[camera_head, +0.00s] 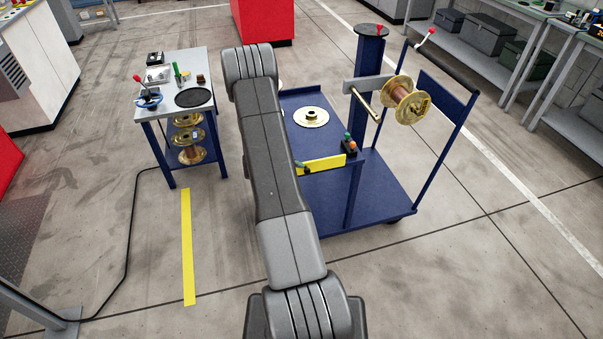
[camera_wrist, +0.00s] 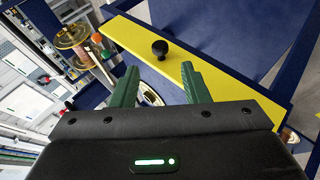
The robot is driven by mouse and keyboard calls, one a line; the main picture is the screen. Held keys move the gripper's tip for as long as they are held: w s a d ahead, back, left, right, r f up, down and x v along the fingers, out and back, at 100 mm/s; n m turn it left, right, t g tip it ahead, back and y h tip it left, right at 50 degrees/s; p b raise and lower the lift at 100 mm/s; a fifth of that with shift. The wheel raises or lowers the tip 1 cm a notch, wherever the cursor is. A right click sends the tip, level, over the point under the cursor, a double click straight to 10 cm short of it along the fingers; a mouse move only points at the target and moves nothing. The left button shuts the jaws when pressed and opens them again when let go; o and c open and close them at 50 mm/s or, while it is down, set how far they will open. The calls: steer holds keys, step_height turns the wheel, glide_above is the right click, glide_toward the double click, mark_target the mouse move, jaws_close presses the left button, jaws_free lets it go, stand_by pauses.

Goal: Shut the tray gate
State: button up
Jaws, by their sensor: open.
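The yellow gate (camera_head: 325,163) is a flat bar at the near side of the blue tray (camera_head: 300,95) on the cart. My arm hides its left part in the head view. In the wrist view the gate (camera_wrist: 222,72) runs slanting across the upper picture, with a black knob (camera_wrist: 160,48) on its face. My gripper (camera_wrist: 158,78) is open and empty, its green fingers pointing at the gate, with the knob showing beyond the gap between the fingertips. I cannot tell whether they touch the gate. In the head view my arm mostly hides the gripper.
A post (camera_head: 367,75) carries a copper spool (camera_head: 404,99) and a brass rod. A small button box (camera_head: 348,143) stands just right of the gate. A blue side table (camera_head: 189,88) is at left; floor in front is open.

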mark_target(307, 173)
steer(key=shift+v, duration=2.05)
steer(key=shift+w+f, duration=0.1)
steer(key=p+x, duration=0.1)
steer(key=x, duration=1.2)
steer(key=shift+w+d+f+p, duration=0.15)
steer(key=shift+d+f+p, duration=0.1)
steer(key=shift+p, duration=0.15)
steer(key=shift+r, duration=0.1)
steer(key=b+v, duration=0.2)
steer(key=v, duration=1.2)
steer(key=x, duration=1.4)
steer(key=shift+f+p, duration=0.4)
steer(key=shift+t+b, duration=0.3)
steer(key=shift+b, duration=0.6)
steer(key=b, duration=0.3)
steer(key=shift+s+d+f+m+t, duration=0.1)
steer(key=shift+s+f+m+t, duration=0.05)
steer(key=shift+s+m+t, duration=0.25)
